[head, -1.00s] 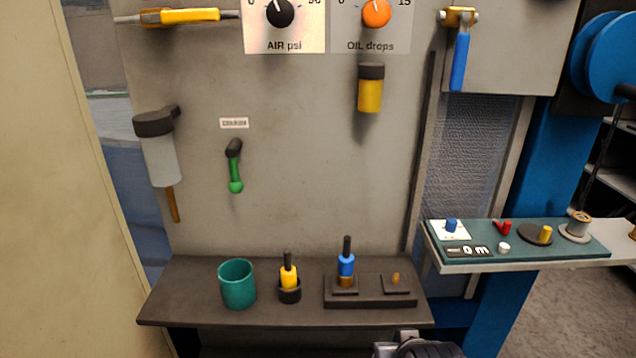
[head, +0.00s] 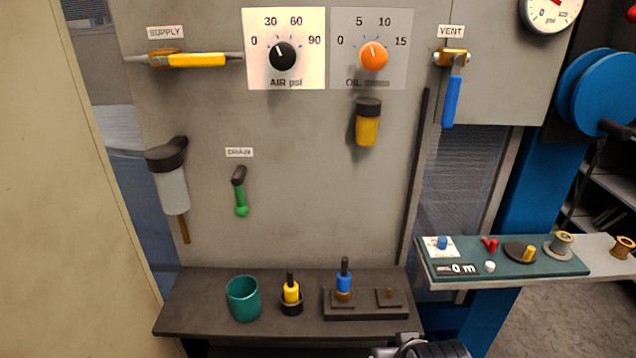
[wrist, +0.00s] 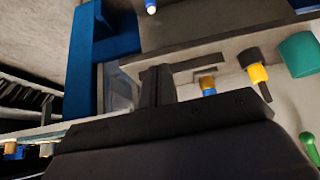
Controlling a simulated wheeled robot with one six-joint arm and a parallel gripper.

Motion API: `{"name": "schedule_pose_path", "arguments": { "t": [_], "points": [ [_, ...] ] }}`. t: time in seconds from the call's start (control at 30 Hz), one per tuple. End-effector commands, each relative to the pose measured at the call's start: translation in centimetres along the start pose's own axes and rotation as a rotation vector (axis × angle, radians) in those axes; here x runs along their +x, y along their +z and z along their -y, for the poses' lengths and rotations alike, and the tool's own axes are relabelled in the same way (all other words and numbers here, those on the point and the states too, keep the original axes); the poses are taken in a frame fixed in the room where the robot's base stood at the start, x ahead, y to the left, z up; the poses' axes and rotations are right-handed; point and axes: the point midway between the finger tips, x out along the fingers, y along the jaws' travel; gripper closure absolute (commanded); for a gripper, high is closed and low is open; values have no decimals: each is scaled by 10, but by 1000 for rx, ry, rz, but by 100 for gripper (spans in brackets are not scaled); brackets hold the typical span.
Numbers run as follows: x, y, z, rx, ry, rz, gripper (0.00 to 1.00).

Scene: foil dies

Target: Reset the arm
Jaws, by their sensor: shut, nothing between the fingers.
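My gripper (wrist: 157,74) shows in the wrist view as two dark fingers side by side, shut with nothing between them. It points toward the workbench panel, and no object touches the fingertips. In the head view only a grey part of my arm shows at the bottom edge, right of centre; the fingers cannot be made out there.
A dark shelf (head: 222,320) holds a teal cup (head: 243,299), a yellow-bodied tool (head: 291,292) and a blue-bodied tool (head: 344,283) in a dark block. A green-topped tray (head: 540,265) juts out at right. Valve handles and dials line the grey panel (head: 300,190).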

Motion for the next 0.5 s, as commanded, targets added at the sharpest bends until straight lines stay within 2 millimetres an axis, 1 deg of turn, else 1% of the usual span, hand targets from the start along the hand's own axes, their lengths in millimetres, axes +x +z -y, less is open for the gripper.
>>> {"name": "schedule_pose_path", "arguments": {
  "t": [0.03, 0.2, 0.5],
  "points": [
    [-9, -4, 0, -1, -1, 4, 100],
    [-22, -5, 1, -4, -3, 17, 100],
    [-28, -5, 2, -5, -5, 27, 100]
  ]
}}
